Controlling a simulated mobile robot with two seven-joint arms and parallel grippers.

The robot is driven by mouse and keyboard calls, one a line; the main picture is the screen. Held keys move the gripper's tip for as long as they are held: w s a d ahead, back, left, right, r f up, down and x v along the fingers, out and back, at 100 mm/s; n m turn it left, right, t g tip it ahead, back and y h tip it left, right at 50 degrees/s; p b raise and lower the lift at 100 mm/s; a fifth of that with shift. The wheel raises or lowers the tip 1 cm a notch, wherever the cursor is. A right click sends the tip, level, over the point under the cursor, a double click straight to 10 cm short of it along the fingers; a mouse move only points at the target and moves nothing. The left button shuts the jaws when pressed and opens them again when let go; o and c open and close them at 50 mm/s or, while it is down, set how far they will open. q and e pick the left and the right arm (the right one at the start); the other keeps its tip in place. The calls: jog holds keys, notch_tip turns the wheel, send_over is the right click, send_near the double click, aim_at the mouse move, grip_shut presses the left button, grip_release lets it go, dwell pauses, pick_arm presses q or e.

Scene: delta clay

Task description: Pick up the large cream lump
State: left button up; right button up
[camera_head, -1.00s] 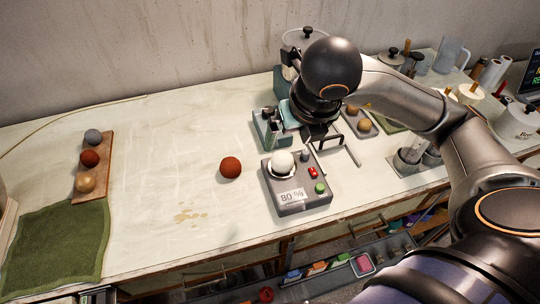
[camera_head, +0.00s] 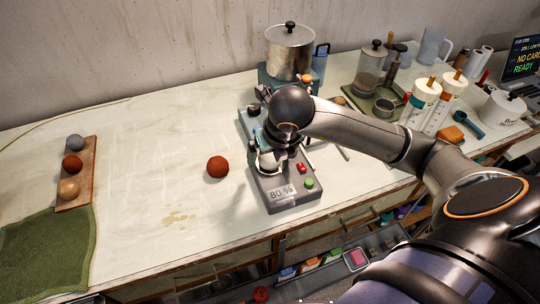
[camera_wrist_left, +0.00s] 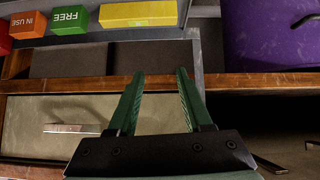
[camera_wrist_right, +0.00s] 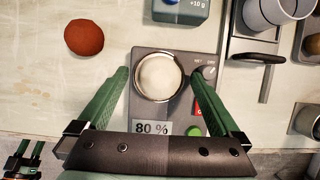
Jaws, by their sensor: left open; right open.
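The large cream lump (camera_wrist_right: 160,77) rests in a round metal pan on the grey scale (camera_wrist_right: 150,127), whose display reads 80 %. In the head view my right gripper (camera_head: 268,160) is over the scale (camera_head: 290,200) and hides most of the lump. In the right wrist view my right gripper (camera_wrist_right: 155,95) is open, with its green fingers on either side of the pan and lump and nothing held. My left gripper (camera_wrist_left: 160,90) is open and empty in its wrist view, in front of wooden drawers and a shelf.
A red-brown ball (camera_head: 217,167) lies left of the scale. A wooden board (camera_head: 84,190) with three balls and a green cloth (camera_head: 50,255) are at far left. A metal pot (camera_head: 289,50) and several containers stand behind. The table's middle left is clear.

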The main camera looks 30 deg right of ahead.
grip_shut()
dwell(0.8)
jog(key=shift+r, duration=0.1)
